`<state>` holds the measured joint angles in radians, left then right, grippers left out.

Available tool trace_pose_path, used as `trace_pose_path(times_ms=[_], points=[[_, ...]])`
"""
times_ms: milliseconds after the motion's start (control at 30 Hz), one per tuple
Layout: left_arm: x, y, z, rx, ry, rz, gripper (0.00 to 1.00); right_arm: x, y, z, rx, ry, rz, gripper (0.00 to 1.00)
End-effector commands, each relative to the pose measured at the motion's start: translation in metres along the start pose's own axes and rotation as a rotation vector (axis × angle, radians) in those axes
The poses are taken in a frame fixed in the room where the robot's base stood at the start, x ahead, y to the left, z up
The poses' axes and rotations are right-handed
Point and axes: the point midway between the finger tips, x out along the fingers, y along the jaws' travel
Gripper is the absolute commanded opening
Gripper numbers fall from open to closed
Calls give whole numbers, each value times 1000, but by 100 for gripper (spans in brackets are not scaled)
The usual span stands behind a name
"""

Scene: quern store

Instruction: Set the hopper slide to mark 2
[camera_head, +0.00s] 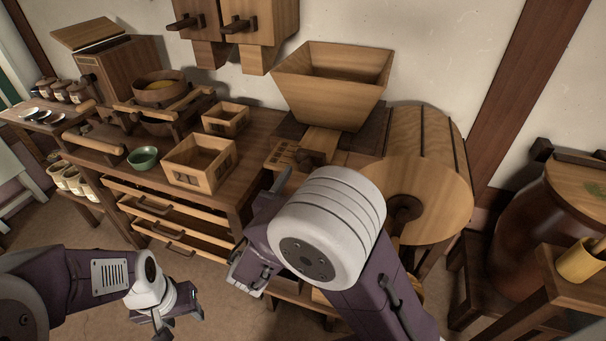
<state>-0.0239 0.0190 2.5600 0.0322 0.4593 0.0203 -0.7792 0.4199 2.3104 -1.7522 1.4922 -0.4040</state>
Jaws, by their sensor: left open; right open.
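The marks are too small to read, so I cannot tell the setting. My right gripper (262,228) is open, in front of and below the slide; my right wrist hides part of the area under it. I cannot tell whether it touches anything. My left gripper (178,312) is open and empty, low over the floor at the lower left.
The round wooden mill casing (425,180) stands right of the slide. The workbench (245,170) holds two wooden boxes (200,162), a green bowl (143,158) and a sieve stand. Several drawers (160,208) stand partly out below. A barrel (545,225) and wooden stand are at far right.

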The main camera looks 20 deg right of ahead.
Motion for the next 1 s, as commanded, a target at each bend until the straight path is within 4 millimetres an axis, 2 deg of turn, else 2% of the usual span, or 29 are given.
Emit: trace_pose_path(times_ms=[100,200,467,633,667,1000], points=[[4,0,0,0,0,0,49,18,-1,-1,1,0,-3,50],[4,0,0,1,0,0,49,25,0,0,0,-1,-1,50],[4,0,0,1,0,0,49,27,0,0,0,0,0,50],[4,0,0,1,0,0,49,27,0,0,0,0,0,3],[4,0,0,1,0,0,49,27,0,0,0,0,0,0],[4,0,0,1,1,0,49,26,0,0,0,0,0,0]])
